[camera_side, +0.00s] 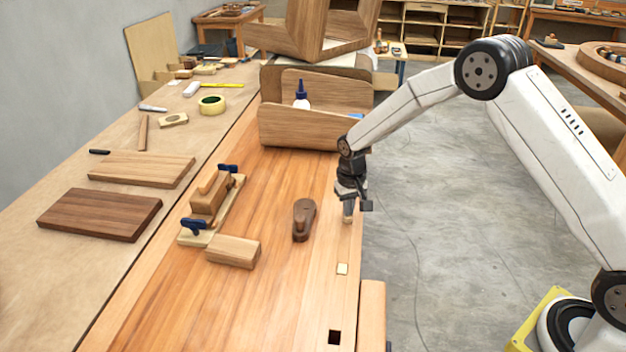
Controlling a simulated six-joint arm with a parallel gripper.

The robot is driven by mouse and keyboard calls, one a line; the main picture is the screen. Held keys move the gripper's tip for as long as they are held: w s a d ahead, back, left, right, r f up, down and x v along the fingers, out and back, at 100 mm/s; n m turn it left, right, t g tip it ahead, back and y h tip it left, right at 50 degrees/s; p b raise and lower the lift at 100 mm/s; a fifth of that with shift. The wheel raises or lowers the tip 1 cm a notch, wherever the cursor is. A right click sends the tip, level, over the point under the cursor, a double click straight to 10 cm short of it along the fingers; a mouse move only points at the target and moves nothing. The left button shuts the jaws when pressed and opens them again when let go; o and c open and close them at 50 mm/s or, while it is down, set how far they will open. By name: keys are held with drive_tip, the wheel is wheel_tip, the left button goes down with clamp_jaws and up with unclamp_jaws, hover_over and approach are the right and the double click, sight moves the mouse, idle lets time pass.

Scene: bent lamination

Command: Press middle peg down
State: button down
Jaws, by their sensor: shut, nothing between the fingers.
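My gripper (348,207) points straight down at the right edge of the wooden bench, with its fingers shut and empty. A pale spot at its tip may be the top of a peg, but the fingers hide most of it. Nearer the camera along the same edge, a pale square peg (342,268) shows in the bench top. It looks low or level with the surface; its exact height is hard to tell. Closer still is a dark square hole (335,337) with no peg top visible in it.
A dark wooden hand plane (303,219) stands left of my gripper. A jig with blue clamps (211,206) and a wood block (233,251) lie further left. Curved wooden panels (312,127) and a glue bottle (301,97) stand behind. The bench front is mostly clear.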

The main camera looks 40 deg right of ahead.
sight(351, 217)
drive_tip(key=shift+f, duration=0.95)
drive_tip(key=shift+r, duration=4.05)
drive_tip(key=shift+s+r, duration=0.45)
drive_tip(key=shift+s, duration=0.2)
drive_tip(key=s+r+n+t, duration=0.1)
drive_tip(key=s+r, duration=0.1)
drive_tip(key=s, duration=0.9)
drive_tip(key=s+r+n+t, duration=0.1)
drive_tip(key=s+r+n, duration=0.1)
drive_tip(key=s, duration=0.9)
drive_tip(key=shift+a+t, duration=0.2)
drive_tip(key=shift+t, duration=0.1)
